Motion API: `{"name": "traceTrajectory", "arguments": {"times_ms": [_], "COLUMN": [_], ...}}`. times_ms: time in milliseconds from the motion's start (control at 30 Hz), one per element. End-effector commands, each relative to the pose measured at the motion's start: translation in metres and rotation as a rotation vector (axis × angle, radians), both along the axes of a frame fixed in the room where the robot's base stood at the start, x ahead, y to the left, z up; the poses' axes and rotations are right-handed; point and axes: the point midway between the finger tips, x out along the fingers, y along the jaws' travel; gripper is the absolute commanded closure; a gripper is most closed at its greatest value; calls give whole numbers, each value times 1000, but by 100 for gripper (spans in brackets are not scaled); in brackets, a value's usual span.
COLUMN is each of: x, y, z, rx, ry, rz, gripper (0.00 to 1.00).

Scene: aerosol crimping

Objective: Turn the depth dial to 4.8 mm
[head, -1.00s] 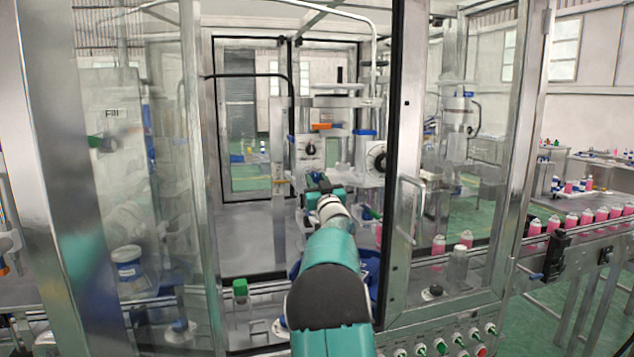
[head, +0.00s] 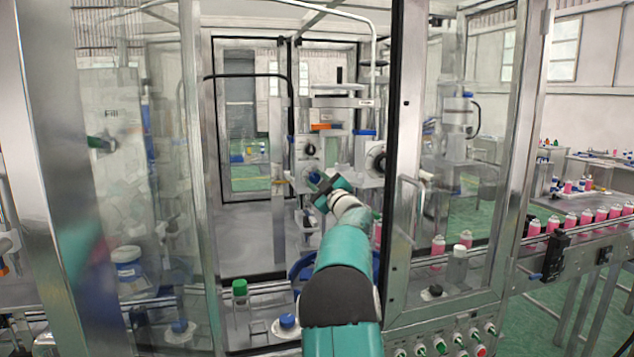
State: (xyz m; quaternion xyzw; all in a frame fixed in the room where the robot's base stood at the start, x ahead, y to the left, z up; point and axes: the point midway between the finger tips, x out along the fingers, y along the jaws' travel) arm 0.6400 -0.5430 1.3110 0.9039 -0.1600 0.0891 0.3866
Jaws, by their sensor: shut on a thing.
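My gripper (head: 318,184) reaches through the open doorway and is shut on this dial, tilted in the head view. The jaws cover part of the dial, and its scale and setting are too small to read. A black knob (head: 310,150) sits above it on the same panel. A larger dark round dial (head: 377,160) with a pale rim is on the housing to the right, apart from my gripper.
A glass door in a metal frame (head: 396,250) stands close to the right of my arm. A green-capped bottle (head: 240,288) and a blue-capped item (head: 287,321) stand in front at lower left. Pink cans (head: 553,224) line the conveyor at right.

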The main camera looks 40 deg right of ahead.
Motion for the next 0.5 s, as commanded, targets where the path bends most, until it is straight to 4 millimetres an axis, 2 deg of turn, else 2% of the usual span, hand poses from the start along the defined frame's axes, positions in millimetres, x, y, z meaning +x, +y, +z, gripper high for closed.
{"name": "traceTrajectory", "arguments": {"times_ms": [500], "x": [0], "y": [-2], "z": [-2], "rx": [-43], "ry": [28], "rz": [-3], "gripper": [93]}}
